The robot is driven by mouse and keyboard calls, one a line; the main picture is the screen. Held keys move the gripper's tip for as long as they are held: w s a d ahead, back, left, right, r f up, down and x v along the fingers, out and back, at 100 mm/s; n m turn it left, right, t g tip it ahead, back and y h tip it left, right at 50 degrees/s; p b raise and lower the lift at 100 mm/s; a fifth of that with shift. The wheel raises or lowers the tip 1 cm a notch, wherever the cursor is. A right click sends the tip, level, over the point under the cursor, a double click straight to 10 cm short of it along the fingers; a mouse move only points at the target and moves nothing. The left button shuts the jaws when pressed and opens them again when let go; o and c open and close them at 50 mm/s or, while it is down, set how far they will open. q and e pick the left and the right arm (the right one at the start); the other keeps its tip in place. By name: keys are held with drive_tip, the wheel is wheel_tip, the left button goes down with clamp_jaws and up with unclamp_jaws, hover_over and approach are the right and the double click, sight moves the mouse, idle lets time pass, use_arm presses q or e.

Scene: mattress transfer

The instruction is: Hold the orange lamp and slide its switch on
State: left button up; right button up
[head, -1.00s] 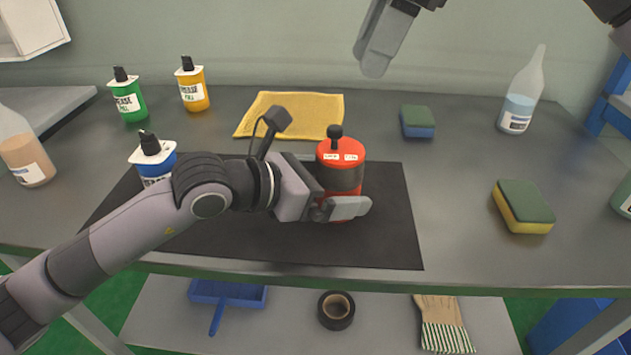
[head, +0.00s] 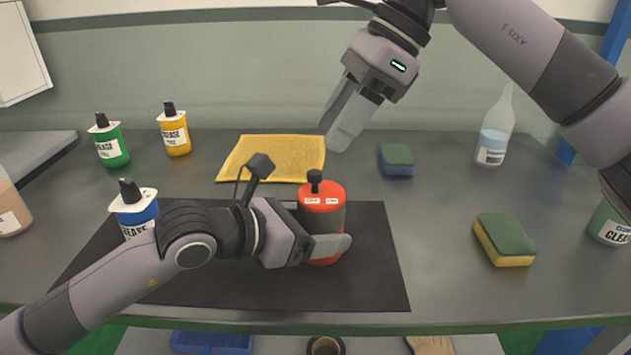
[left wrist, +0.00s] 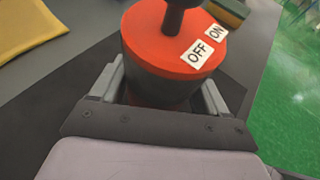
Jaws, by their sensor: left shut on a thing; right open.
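The orange lamp (head: 324,222) stands upright on the black mat (head: 375,270). It is a red-orange cylinder with a dark middle band. A black knob, the switch (head: 315,181), rises from its top behind two white labels. In the left wrist view the lamp (left wrist: 165,50) shows labels reading OFF and ON, with the knob nearer the OFF label. My left gripper (head: 318,245) is shut around the lamp's body from the left; its fingers (left wrist: 163,95) flank the lamp in the left wrist view. My right gripper (head: 345,120) is open and empty, above and behind the lamp, apart from it.
A yellow cloth (head: 275,158) lies behind the mat. Blue (head: 136,212), green (head: 110,145) and orange-yellow (head: 174,133) grease bottles stand to the left.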

sight(315, 172)
wheel_tip(315, 172, down, 4)
drive_tip(key=y, duration=0.3)
drive_tip(key=shift+s+a+r, duration=0.1)
drive_tip(key=shift+s+r, duration=0.05)
drive_tip(key=shift+r, duration=0.05)
drive_tip(key=shift+s+f+y, duration=0.2)
drive_tip(key=shift+f+y, duration=0.45)
drive_tip(key=shift+y, duration=0.15)
drive_tip(key=shift+s+d+f+m+t+y, duration=0.35)
drive_tip(key=shift+f+m+t+y, duration=0.2)
drive_tip(key=shift+y, duration=0.25)
drive_tip(key=shift+s+d+f+m+t+y, duration=0.7)
drive_tip(key=shift+s+d+m+t+y, duration=1.65)
drive_tip(key=shift+d+t, duration=1.15)
drive_tip(key=shift+m+h, duration=0.25)
drive_tip(key=shift+m, duration=0.15)
drive_tip(key=x, duration=1.1)
drive_tip(key=shift+w+a, duration=0.2)
drive_tip(key=shift+w, duration=0.3)
clamp_jaws()
